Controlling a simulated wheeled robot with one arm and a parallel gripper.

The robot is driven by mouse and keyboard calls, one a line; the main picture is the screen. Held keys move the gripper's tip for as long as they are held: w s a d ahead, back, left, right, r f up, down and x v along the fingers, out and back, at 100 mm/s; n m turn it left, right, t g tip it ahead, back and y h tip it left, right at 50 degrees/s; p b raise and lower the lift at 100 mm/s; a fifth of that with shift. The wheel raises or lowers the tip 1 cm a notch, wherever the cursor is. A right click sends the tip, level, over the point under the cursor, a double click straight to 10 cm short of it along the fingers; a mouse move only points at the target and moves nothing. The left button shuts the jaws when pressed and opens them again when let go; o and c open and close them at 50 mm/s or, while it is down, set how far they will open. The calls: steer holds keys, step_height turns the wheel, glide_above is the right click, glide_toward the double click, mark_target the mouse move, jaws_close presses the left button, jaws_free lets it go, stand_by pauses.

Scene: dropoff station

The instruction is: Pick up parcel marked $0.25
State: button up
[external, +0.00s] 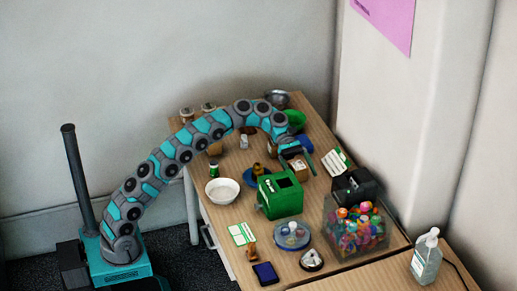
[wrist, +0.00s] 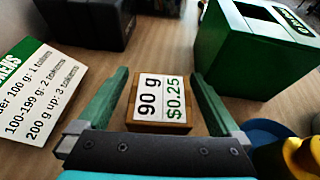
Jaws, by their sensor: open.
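The parcel (wrist: 160,106) is a small brown box with a white label reading "90 g" and "$0.25". In the wrist view it stands on the table between the two green fingers of my gripper (wrist: 162,95). The fingers are open, with a gap showing on each side of the parcel. In the external view my gripper (external: 296,161) is low over the far part of the table, beyond the green box, and the brown parcel (external: 300,168) shows partly behind a finger.
A green box (wrist: 250,50) with an open top stands close on the right. A token sign (wrist: 38,88) is on the left, and a dark device (wrist: 90,20) is behind it. A clear bin of colourful balls (external: 357,228) stands nearby.

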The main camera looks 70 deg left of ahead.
mark_target(301, 169)
steer(key=c, duration=1.4)
steer(key=shift+a+r+b, duration=0.1)
steer(key=shift+b, duration=0.35)
steer(key=shift+s+r, duration=0.15)
steer(key=shift+r, duration=0.05)
step_height(301, 169, up, 6)
steer(key=shift+a+r+p, duration=0.1)
steer(key=shift+p, duration=1)
steer(key=s+a+b, duration=0.5)
steer(key=s+a, duration=0.7)
steer(key=a, duration=0.3)
steer(key=shift+s+r+b, duration=0.15)
steer(key=shift+b, duration=0.2)
